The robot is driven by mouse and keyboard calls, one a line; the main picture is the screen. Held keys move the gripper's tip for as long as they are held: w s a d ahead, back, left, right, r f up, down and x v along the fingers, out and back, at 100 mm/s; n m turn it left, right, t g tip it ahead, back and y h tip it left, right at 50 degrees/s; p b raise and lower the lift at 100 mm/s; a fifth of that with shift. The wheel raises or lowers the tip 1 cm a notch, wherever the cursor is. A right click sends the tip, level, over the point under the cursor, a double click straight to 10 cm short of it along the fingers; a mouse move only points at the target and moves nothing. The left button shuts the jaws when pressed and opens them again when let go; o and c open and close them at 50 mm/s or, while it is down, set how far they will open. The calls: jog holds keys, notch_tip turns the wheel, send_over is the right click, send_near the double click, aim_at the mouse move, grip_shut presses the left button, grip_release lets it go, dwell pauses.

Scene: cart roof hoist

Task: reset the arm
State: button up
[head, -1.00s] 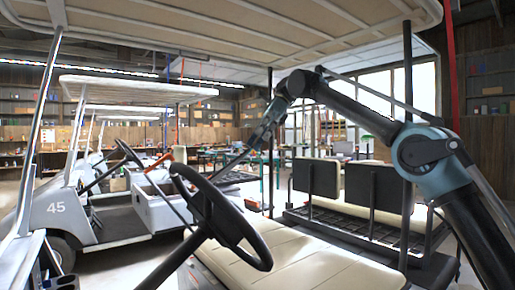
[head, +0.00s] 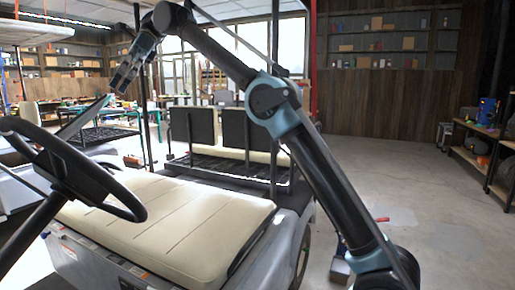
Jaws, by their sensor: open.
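My arm rises from the lower right, bends at a blue-grey joint, and reaches up and left over the cart. My gripper (head: 122,80) hangs at its far end in the upper left, pointing down and left, with its jaws open and nothing seen between them. It is in the air, beyond the black steering wheel (head: 100,185) in the picture. The cart's cream front seat (head: 165,222) lies below the arm.
Two black seat backs (head: 193,128) and upright posts stand behind the front seat. Clear concrete floor (head: 405,185) spreads to the right. A wooden shelf (head: 485,160) with tools stands at the right edge. A small red-handled object (head: 343,262) is on the floor near my arm's base.

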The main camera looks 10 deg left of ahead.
jog(key=w+d+t+y, duration=0.1)
jog(key=w+d, duration=0.7)
jog(key=w, duration=0.2)
jog(key=w+d+f+n+t+y, duration=0.15)
jog(key=w+d+f, duration=0.25)
jog(key=d, duration=0.6)
jog(key=w+d+f+n+t, duration=0.1)
jog(key=w+d+f+t, duration=0.15)
jog(key=d, duration=0.65)
jog(key=w+d+f+n+t, duration=0.1)
jog(key=w+d+f, duration=0.4)
jog(key=d, duration=0.5)
jog(key=s+d+f+t, duration=0.2)
jog(key=d+f, duration=0.6)
jog(key=d, duration=0.4)
jog(key=s+d+f+n+t+h, duration=0.1)
jog(key=s+d+f, duration=0.4)
jog(key=d+f, duration=0.3)
jog(key=s+d+f+n+t+h, duration=0.1)
jog(key=s+d+f, duration=0.4)
jog(key=f, duration=0.8)
jog(key=s+d+f+n+h, duration=0.1)
jog(key=s+d+f, duration=0.4)
jog(key=d+f, duration=0.5)
jog(key=shift+s+d+f+n+t, duration=0.25)
jog(key=shift+s+d+n+t, duration=0.15)
jog(key=shift+n, duration=0.25)
jog(key=shift+c, duration=0.6)
